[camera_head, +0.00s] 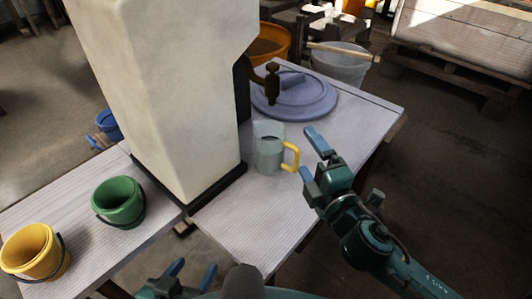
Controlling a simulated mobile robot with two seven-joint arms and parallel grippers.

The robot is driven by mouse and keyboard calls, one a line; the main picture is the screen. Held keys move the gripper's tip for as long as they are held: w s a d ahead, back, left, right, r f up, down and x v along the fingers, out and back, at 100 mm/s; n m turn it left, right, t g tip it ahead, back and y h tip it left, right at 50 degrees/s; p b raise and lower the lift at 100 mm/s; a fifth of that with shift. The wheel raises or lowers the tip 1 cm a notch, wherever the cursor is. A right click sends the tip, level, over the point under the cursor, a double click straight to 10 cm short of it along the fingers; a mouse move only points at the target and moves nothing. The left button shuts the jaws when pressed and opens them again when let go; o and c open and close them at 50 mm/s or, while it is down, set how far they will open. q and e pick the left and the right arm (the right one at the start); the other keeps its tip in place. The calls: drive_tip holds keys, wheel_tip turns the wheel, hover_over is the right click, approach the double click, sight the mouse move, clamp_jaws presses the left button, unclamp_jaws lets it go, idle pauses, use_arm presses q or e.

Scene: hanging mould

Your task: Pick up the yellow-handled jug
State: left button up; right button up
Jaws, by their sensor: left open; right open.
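The jug (268,155) is a pale, see-through cup with a yellow handle (292,157) on its right side. It stands upright on the right table, beside the tall cream block. My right gripper (308,155) is open and empty, just right of the handle, with its blue fingers apart. I cannot tell whether a finger touches the handle. My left gripper (192,275) is low at the bottom edge of the view, open and empty, well away from the jug.
A tall cream block (170,90) stands left of the jug. A brass tap (271,80) and a blue-grey lid (310,97) are behind the jug. Green (118,200) and yellow (32,250) buckets stand on the left table. The tabletop (240,225) in front of the jug is clear.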

drive_tip(key=f, duration=0.2)
drive_tip(key=b, duration=0.4)
approach(284, 150)
drive_tip(key=shift+f+v, duration=0.2)
drive_tip(key=shift+v, duration=0.75)
drive_tip(key=shift+w, duration=0.3)
drive_tip(key=shift+x, duration=3.55)
use_arm(q)
drive_tip(key=shift+a+t, duration=0.65)
drive_tip(key=shift+t, duration=0.05)
use_arm(e)
drive_tip(key=shift+c, duration=0.3)
drive_tip(key=c, duration=0.9)
drive_tip(key=shift+r, duration=0.1)
drive_tip(key=shift+c, duration=0.4)
use_arm(q)
drive_tip(key=shift+p, duration=0.3)
use_arm(e)
drive_tip(key=shift+s+r, duration=0.1)
